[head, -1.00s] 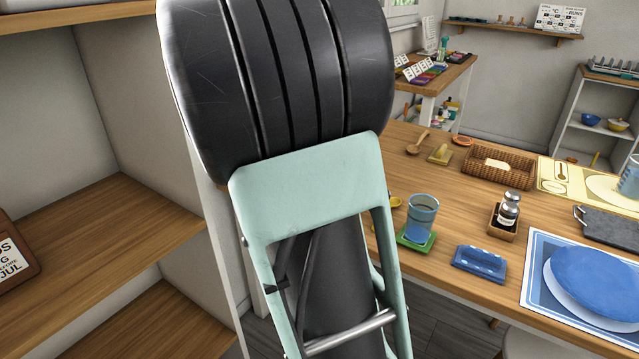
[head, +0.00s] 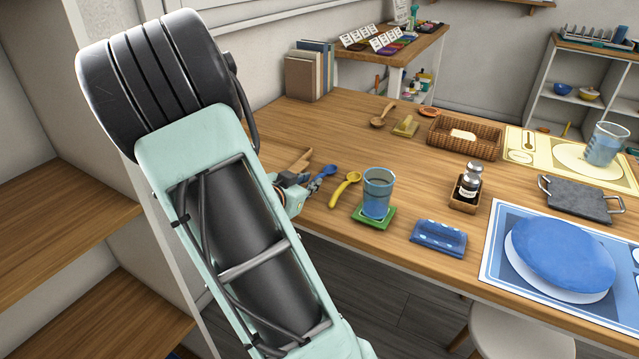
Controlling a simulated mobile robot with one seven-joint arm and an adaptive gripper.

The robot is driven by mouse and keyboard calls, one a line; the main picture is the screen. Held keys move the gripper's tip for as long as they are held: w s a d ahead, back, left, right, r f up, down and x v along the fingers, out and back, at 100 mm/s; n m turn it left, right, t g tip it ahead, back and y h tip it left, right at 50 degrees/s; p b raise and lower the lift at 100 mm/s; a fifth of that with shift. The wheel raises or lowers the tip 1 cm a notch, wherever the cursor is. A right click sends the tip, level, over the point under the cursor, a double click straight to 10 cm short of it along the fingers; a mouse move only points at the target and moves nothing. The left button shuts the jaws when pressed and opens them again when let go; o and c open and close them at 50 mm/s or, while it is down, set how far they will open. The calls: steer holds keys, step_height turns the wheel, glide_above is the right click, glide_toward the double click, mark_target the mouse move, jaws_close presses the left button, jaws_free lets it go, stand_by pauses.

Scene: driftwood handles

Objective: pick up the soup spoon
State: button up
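Several spoons show in the head view, and I cannot tell which is the soup spoon. A blue spoon (head: 325,171) lies at the near left of the wooden table, with its handle end at my gripper. A yellow spoon (head: 345,188) lies just right of it. A wooden spoon (head: 383,116) lies farther back. My gripper (head: 313,187) is at the table's left front part, beside the blue spoon and left of the yellow one. It is small and partly hidden by my arm. I cannot tell whether its fingers are open, or whether they touch the blue spoon.
A blue glass (head: 377,192) on a green coaster (head: 374,217) stands right of the yellow spoon. Books (head: 310,70) stand at the back left. The table's middle is fairly clear.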

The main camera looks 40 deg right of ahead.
mark_target(317, 176)
steer(key=b+x, duration=0.1)
steer(key=x, duration=0.1)
steer(key=b+x, duration=0.1)
steer(key=x, duration=0.2)
steer(key=shift+a+f, duration=0.1)
steer(key=shift+f, duration=0.25)
steer(key=shift+w+d+f, duration=0.1)
steer(key=shift+w+d, duration=0.15)
steer(key=shift+d, duration=0.15)
jaws_close()
